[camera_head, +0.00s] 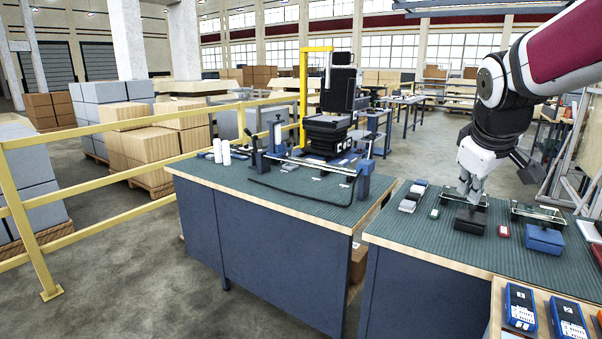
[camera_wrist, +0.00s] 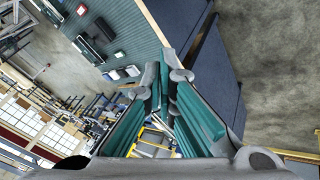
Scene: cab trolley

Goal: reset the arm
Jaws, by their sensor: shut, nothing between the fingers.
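My gripper (camera_head: 467,192) hangs from my dark red, white and black arm over the right workbench (camera_head: 400,232) in the head view. Its fingers point down and are shut with nothing between them. They are close above or behind a black block (camera_head: 470,221); whether they touch anything there cannot be told. In the wrist view my gripper (camera_wrist: 166,78) shows its teal finger pads close together, with the bench top (camera_wrist: 135,38) beyond at upper left and the blue bench side to the right.
A small red box (camera_head: 503,231) and a blue box (camera_head: 545,240) lie right of the block. Blue devices (camera_head: 520,306) stand on a wooden tray in front. Yellow railing (camera_head: 100,178) runs at left.

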